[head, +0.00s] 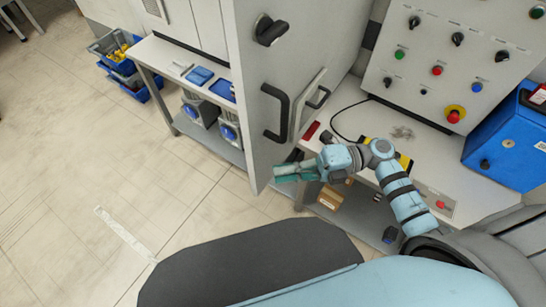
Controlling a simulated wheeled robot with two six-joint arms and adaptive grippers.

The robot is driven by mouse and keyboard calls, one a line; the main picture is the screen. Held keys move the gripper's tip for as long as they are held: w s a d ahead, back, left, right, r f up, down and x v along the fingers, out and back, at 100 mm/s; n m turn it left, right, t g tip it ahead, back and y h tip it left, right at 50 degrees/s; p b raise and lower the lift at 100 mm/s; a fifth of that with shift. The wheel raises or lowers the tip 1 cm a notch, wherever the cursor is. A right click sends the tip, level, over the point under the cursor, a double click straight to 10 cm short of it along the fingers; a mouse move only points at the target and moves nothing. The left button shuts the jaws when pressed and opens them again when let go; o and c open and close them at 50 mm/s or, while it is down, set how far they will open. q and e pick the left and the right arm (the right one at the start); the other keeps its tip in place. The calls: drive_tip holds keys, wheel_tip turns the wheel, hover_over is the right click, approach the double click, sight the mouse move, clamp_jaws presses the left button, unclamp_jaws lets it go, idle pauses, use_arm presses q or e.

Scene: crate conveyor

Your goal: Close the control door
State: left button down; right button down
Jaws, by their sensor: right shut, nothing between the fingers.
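The control door (262,75) is a tall light-grey panel in the upper middle of the head view. It stands swung open, out from the cabinet, with its free edge toward me. A black bar handle (275,112) and a black turning knob (270,30) are on its face. My right gripper (279,173) has teal fingers that are shut and empty. It lies by the door's lower end, below the bar handle, overlapping the door in the picture. I cannot tell if it touches the door. My left gripper is out of view.
A control panel (455,50) with knobs and buttons stands upper right above a workbench (350,98). A blue case (508,145) sits on the bench's right. Another bench (160,58) and blue bins (125,68) are upper left. The floor at lower left is clear.

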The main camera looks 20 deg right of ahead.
drive_tip(key=shift+w+a+f, duration=0.1)
drive_tip(key=shift+w+a, duration=0.4)
drive_tip(key=shift+w, duration=0.2)
drive_tip(key=shift+w+a, duration=0.45)
drive_tip(key=shift+w, duration=0.2)
drive_tip(key=shift+a, duration=0.1)
